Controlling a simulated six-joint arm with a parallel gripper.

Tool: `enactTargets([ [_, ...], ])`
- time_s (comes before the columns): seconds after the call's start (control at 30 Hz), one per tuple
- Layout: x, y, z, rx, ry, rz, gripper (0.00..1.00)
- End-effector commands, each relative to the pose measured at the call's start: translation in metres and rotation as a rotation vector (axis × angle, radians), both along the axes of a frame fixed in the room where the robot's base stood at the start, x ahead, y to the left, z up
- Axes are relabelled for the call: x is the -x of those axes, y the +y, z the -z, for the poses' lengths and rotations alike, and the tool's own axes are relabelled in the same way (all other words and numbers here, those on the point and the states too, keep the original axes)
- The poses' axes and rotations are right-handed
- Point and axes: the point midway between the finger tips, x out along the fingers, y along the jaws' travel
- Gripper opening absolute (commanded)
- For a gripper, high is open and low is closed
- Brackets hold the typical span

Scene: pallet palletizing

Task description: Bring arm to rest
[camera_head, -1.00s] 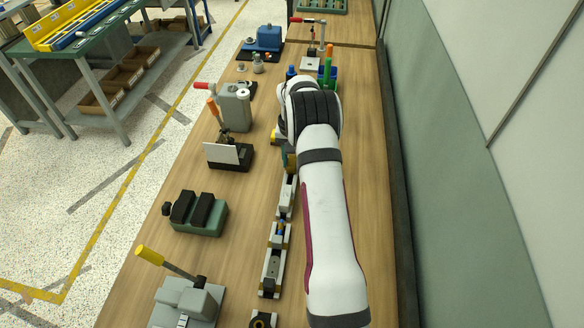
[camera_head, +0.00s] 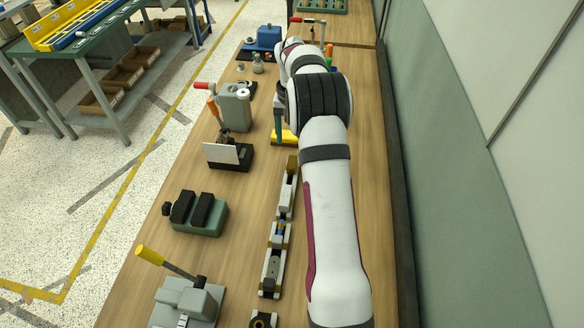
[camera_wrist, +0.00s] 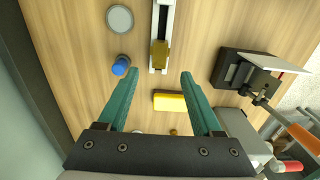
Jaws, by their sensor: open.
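My arm (camera_head: 333,220) stretches along the right part of the wooden workbench, above the surface. My gripper (camera_wrist: 160,73) shows in the wrist view as two teal fingers spread wide apart with nothing held between them. A yellow block (camera_wrist: 169,102) lies on the bench below, seen between the fingers; it also shows in the head view (camera_head: 284,137). In the head view a teal finger shows just above the yellow block, and the rest of the gripper is mostly hidden by my wrist.
A narrow rail fixture (camera_head: 271,268) with small parts runs along the bench left of my arm. A blue peg (camera_wrist: 121,66) and a grey disc (camera_wrist: 119,18) sit near the gripper. A black fixture with a white plate (camera_head: 222,154) and a red-handled grey device (camera_head: 235,108) stand left.

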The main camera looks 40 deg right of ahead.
Motion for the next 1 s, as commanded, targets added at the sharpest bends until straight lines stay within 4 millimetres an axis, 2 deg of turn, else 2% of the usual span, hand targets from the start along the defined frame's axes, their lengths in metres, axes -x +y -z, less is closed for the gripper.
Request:
enactTargets([
  [0.1, -0.001, 0.000, -0.032, 0.003, -0.004, 0.000, 0.67],
  [0.2, -0.001, 0.000, -0.049, 0.001, -0.002, 0.000, 0.67],
  [0.43, 0.000, 0.000, -0.062, 0.000, 0.000, 0.000, 0.67],
  [0.5, 0.002, 0.010, -0.069, -0.003, -0.003, -0.010, 0.67],
  [0.57, 0.009, 0.036, -0.085, -0.013, -0.007, -0.032, 0.67],
  [0.67, 0.046, 0.111, -0.124, -0.040, -0.017, -0.097, 0.67],
  [0.7, 0.071, 0.145, -0.136, -0.055, -0.020, -0.126, 0.67],
  [0.77, 0.115, 0.191, -0.146, -0.077, -0.022, -0.168, 0.67],
  [0.8, 0.147, 0.217, -0.147, -0.091, -0.022, -0.194, 0.67],
  [0.9, 0.224, 0.263, -0.134, -0.123, -0.018, -0.248, 0.67],
  [1.0, 0.280, 0.285, -0.114, -0.145, -0.013, -0.283, 0.67],
])
